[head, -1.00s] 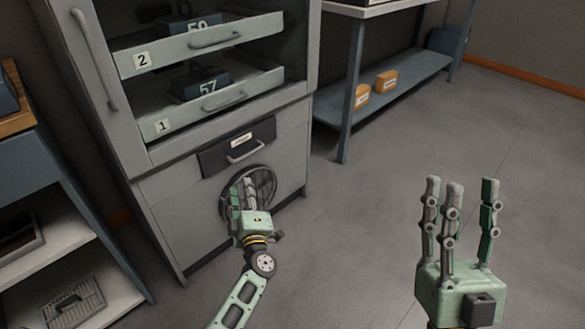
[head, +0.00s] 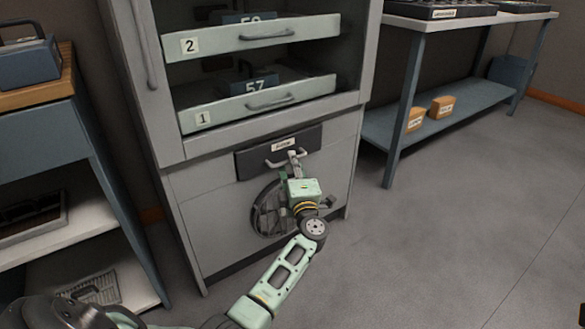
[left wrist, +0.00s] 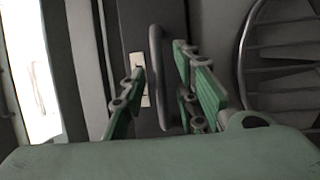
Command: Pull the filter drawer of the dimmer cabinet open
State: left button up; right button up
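The filter drawer (head: 248,164) is the dark panel with a pale label, low on the grey dimmer cabinet (head: 215,215). It looks shut, flush with the cabinet front. Its bar handle (head: 271,162) is partly hidden by my left gripper (head: 294,158), which is in front of the drawer at handle height. In the left wrist view the handle (left wrist: 157,95) stands between the fingers of my open left gripper (left wrist: 160,68), with a gap visible on the left side. Contact on the right side cannot be told. My right gripper is not in view.
A round vent grille (head: 266,210) is below the drawer. Numbered trays 2 (head: 220,43) and 1 (head: 225,111) are above it. A blue-legged table (head: 403,110) stands at the right and a shelf unit (head: 50,125) at the left. The floor (head: 440,240) in front is clear.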

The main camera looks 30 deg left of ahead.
pick_arm(q)
jog(key=shift+w+a, duration=0.1)
jog(key=shift+w, duration=0.05)
jog(key=shift+c, duration=0.4)
grip_shut()
